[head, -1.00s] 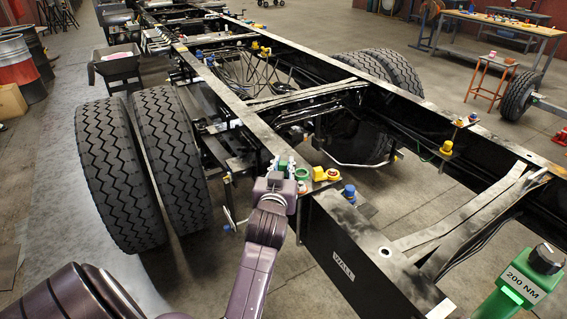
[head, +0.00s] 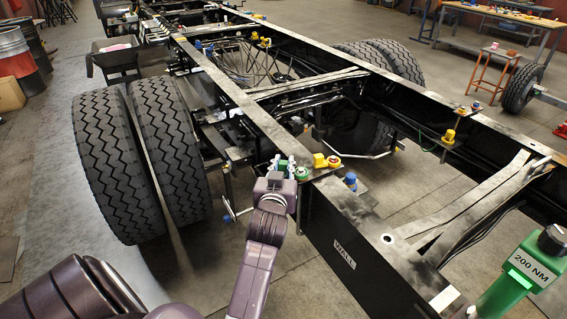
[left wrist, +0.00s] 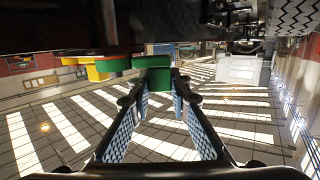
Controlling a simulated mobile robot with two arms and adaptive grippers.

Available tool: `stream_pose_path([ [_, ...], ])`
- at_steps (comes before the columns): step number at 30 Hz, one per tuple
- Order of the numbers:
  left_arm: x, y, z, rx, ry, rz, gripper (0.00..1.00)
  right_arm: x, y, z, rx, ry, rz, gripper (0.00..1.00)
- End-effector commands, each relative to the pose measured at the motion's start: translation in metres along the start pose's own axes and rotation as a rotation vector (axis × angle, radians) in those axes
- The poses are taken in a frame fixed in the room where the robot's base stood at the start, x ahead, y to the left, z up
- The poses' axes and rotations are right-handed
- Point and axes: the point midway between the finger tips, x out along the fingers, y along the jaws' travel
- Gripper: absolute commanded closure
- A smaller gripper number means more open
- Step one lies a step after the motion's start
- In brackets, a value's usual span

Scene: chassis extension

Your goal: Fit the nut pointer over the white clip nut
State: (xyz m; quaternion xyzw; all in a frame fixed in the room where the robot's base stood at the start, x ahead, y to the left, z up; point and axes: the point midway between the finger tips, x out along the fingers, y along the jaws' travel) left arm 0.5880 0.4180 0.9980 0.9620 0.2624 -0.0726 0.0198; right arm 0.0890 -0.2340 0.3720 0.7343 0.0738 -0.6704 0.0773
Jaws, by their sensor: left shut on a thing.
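My left gripper (head: 282,164) is at the near edge of the chassis rail (head: 250,115). In the left wrist view its two fingers (left wrist: 157,85) are closed on a small green piece (left wrist: 157,78), which looks like the nut pointer. A green disc (left wrist: 155,61) lies directly above that piece in the wrist view; whether they touch is unclear. In the head view a green ring with a pale centre (head: 302,173) sits just right of my gripper. The white clip nut is not clearly made out; my gripper may hide it. My right gripper is out of view.
Yellow pieces (head: 320,160) and a blue one (head: 350,180) stand along the rail to the right of my gripper. Dual tyres (head: 170,150) stand to the left. A green tool marked 200 NM (head: 515,275) is at lower right. Open floor lies left of the tyres.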

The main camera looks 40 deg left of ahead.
Motion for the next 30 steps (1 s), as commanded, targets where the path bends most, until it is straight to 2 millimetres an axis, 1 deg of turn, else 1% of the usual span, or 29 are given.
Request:
stream_pose_path([
  [5,0.000,0.000,0.000,0.000,0.000,0.000,0.99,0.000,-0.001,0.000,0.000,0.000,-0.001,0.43],
  [6,0.000,0.000,0.000,0.000,0.000,0.000,0.82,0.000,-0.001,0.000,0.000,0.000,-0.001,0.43],
  [11,0.000,0.000,0.000,0.000,0.000,0.000,0.64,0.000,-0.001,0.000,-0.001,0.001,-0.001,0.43],
  [12,0.000,0.000,0.000,0.000,0.000,0.000,0.62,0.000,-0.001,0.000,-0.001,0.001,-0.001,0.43],
  [19,0.000,0.000,0.000,0.000,0.000,0.000,0.62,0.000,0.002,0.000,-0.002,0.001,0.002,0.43],
  [22,-0.001,0.000,-0.006,-0.001,0.003,0.000,0.62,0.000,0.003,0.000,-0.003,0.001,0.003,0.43],
  [26,-0.003,0.000,-0.024,-0.002,0.005,-0.001,0.62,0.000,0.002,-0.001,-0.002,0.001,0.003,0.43],
  [30,-0.007,0.000,-0.052,-0.003,0.007,0.000,0.62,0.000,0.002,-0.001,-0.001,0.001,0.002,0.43],
])
